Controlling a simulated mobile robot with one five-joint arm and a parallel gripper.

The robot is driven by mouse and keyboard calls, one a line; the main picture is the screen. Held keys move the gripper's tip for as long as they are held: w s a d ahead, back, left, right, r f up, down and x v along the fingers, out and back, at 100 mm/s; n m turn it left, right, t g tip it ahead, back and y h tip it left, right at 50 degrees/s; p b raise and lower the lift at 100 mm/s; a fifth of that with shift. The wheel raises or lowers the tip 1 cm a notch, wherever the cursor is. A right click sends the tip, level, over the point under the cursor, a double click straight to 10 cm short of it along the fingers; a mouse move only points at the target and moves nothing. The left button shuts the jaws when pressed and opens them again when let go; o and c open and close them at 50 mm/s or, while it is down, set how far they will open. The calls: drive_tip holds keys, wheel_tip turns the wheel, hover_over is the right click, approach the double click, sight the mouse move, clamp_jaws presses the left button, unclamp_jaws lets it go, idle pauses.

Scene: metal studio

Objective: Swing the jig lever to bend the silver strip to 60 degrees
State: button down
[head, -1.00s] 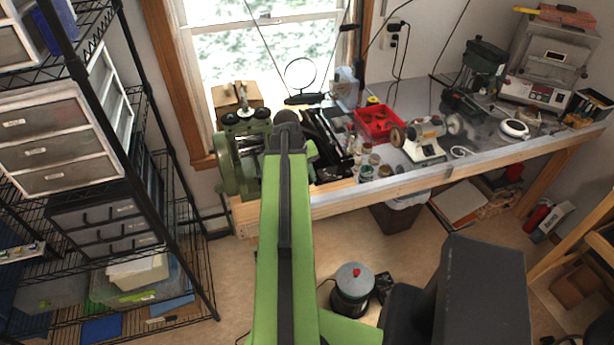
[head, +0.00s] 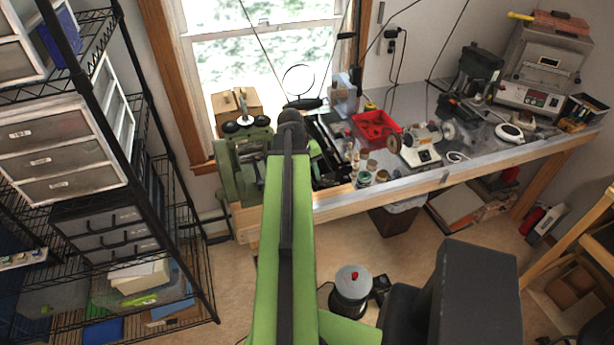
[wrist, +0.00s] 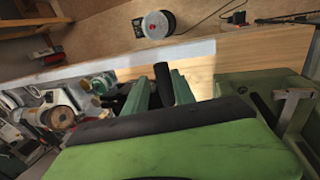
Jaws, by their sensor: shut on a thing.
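My gripper (wrist: 163,92) is at the bench in the wrist view, its two fingers on either side of a dark cylindrical handle (wrist: 162,77). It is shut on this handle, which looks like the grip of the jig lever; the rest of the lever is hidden. In the head view my arm covers most of the gripper. A green metal machine (head: 238,172) stands just left of it at the bench's left end. It also shows in the wrist view (wrist: 250,108). I cannot make out the silver strip or its bend angle in either view.
The wooden-edged bench (head: 425,186) runs right, with a red bin (head: 375,127), small jars (head: 364,178) and a small grinder-like machine (head: 420,148). A wire shelf rack (head: 180,235) stands left. A round canister (head: 352,283) is on the floor below.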

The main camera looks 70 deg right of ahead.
drive_tip(key=shift+s+d+r, duration=0.15)
drive_tip(key=shift+s+d, duration=0.15)
drive_tip(key=shift+s, duration=0.1)
drive_tip(key=shift+s+d+r+p, duration=0.1)
drive_tip(key=shift+s+r+p, duration=0.05)
drive_tip(key=shift+r+p, duration=0.25)
drive_tip(key=shift+w+a+f+b, duration=0.2)
drive_tip(key=shift+f+b, duration=0.3)
drive_tip(key=shift+f, duration=0.05)
drive_tip(key=shift+w+a+f+b, duration=0.15)
drive_tip(key=shift+w+f+b, duration=0.05)
drive_tip(key=shift+f+b, duration=0.3)
idle(6.2)
